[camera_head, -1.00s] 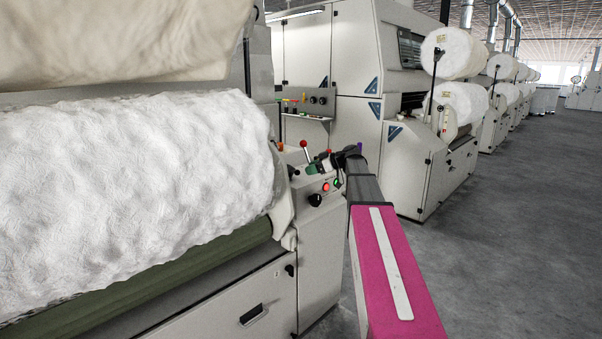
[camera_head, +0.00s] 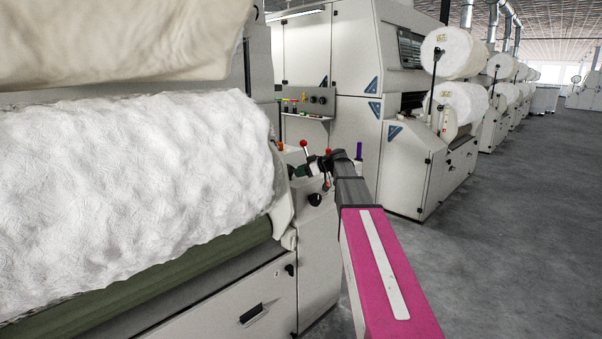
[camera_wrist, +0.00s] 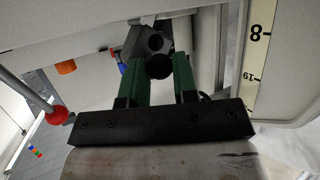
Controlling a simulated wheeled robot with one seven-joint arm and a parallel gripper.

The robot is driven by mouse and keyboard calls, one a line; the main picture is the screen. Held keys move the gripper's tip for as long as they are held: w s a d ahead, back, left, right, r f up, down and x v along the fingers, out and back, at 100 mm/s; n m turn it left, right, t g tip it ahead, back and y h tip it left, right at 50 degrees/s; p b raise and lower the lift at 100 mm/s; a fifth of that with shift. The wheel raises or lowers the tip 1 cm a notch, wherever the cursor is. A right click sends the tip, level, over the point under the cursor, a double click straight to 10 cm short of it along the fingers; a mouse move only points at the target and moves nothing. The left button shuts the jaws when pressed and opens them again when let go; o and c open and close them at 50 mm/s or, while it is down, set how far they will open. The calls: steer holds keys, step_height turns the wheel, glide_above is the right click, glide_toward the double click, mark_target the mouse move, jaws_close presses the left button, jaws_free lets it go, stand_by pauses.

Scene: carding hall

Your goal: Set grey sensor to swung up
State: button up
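The grey sensor appears to be the dark grey bracket (camera_wrist: 133,36) with a round black face, at the top middle of the wrist view. A black ball knob (camera_wrist: 158,67) sits just in front of it; I cannot tell if it is part of the sensor. My gripper (camera_wrist: 161,62) has its two green fingers apart, one on each side of the knob. Whether they touch it is unclear. In the head view my gripper (camera_head: 303,169) is at the top of the machine's end cabinet (camera_head: 318,245), and the sensor cannot be made out there.
A red-ball lever (camera_head: 303,144) stands close behind my gripper; a red ball (camera_wrist: 57,115) also shows at the left of the wrist view. An orange knob (camera_wrist: 66,67) is near it. A numbered scale (camera_wrist: 257,65) runs at the right. Grey floor (camera_head: 500,240) is open at right.

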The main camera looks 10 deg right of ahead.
steer(key=shift+w+d+f+m+y, duration=0.2)
steer(key=shift+w+d+m+y, duration=0.25)
steer(key=shift+m+y, duration=0.25)
steer(key=shift+w+d+f+m+y, duration=0.15)
steer(key=shift+d+m+y, duration=0.15)
steer(key=shift+m+y, duration=0.45)
steer(key=o, duration=0.9)
steer(key=v, duration=1)
steer(key=shift+d, duration=0.35)
